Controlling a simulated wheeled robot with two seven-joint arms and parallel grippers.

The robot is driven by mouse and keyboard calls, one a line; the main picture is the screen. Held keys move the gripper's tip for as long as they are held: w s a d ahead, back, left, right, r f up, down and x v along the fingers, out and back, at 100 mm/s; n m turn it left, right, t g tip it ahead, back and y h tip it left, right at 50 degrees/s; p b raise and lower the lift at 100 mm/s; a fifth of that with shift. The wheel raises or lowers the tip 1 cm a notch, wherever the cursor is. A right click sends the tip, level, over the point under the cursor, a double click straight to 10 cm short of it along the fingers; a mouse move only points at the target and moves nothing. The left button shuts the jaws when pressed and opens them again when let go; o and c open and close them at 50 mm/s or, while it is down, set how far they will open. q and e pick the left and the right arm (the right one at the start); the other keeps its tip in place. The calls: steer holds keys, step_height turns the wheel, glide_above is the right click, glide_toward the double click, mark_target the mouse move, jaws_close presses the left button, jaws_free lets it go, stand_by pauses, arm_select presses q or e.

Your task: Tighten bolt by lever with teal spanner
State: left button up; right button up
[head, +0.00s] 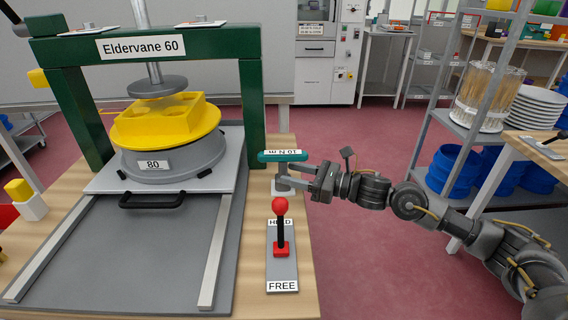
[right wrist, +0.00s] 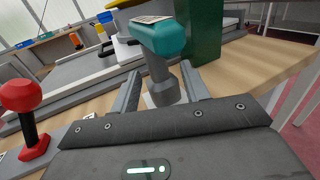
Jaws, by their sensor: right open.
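The teal spanner (head: 270,156) stands upright on a small pale holder (head: 284,188) near the table's right edge. My right gripper (head: 296,179) is open at the shaft below the handle. In the right wrist view the spanner (right wrist: 160,38) stands with its shaft between the two open fingers (right wrist: 162,90). The red-knobbed lever (head: 280,206) rises from a grey plate marked HOLD and FREE; its knob (right wrist: 20,95) also shows in the right wrist view. I cannot make out the bolt. My left gripper is not in view.
The green press frame (head: 252,110), labelled "Eldervane 60", stands on the table at left. Under its plunger (head: 157,87), a yellow block (head: 160,122) sits on a grey drum marked 80. A shelf with plates (head: 535,108) stands at right beyond red floor.

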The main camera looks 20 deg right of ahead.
mark_target(277, 177)
steer(key=x, duration=0.5)
steer(key=shift+a+p, duration=0.15)
steer(key=shift+p, duration=0.25)
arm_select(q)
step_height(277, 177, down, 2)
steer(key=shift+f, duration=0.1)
arm_select(e)
steer(key=shift+s, duration=0.1)
steer(key=shift+c, duration=0.3)
jaws_close()
